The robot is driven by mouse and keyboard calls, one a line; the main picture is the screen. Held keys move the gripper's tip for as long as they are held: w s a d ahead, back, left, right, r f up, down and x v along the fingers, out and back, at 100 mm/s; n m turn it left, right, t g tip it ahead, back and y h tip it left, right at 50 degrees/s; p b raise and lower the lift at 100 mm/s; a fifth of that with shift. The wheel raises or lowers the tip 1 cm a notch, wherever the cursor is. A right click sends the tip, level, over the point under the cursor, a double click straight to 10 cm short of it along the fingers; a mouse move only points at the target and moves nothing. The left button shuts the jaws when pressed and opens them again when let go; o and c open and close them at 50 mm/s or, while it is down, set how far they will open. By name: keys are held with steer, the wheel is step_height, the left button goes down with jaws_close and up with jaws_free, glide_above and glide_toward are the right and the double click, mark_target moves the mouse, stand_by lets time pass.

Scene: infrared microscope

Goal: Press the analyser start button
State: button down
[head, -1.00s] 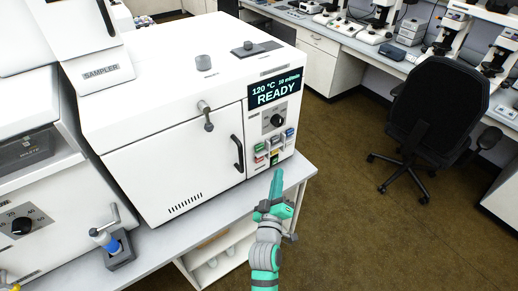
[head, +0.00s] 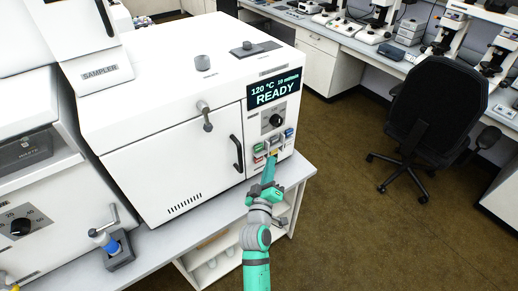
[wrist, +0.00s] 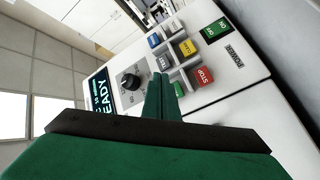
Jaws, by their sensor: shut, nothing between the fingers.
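The analyser (head: 170,130) is a white box with a front panel at its right end. Its display (head: 273,90) reads READY. A cluster of coloured buttons sits below the knob. A green button (head: 259,148) is at the cluster's upper left; it also shows in the wrist view (wrist: 179,91), partly behind my fingers, and its label is not readable. A red STOP button (wrist: 203,76) is beside it. My gripper (head: 271,163) is shut and empty, its fingertips pointing at the panel. In the wrist view the fingertips (wrist: 161,80) overlap the cluster's edge. I cannot tell whether they touch anything.
A black knob (wrist: 130,81) is near the fingertips. The bench top (head: 291,172) lies below the panel. Open floor is to the right.

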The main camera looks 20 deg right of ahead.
mark_target(259, 148)
steer(key=shift+w+a, duration=0.3)
steer(key=shift+w, duration=0.6)
steer(key=shift+w+a, duration=0.25)
steer(key=shift+w, duration=0.65)
steer(key=shift+a, duration=0.1)
steer(key=shift+s, duration=0.1)
stand_by(0.5)
steer(key=shift+w+a, duration=0.1)
steer(key=shift+w, duration=0.3)
steer(key=shift+s, duration=0.1)
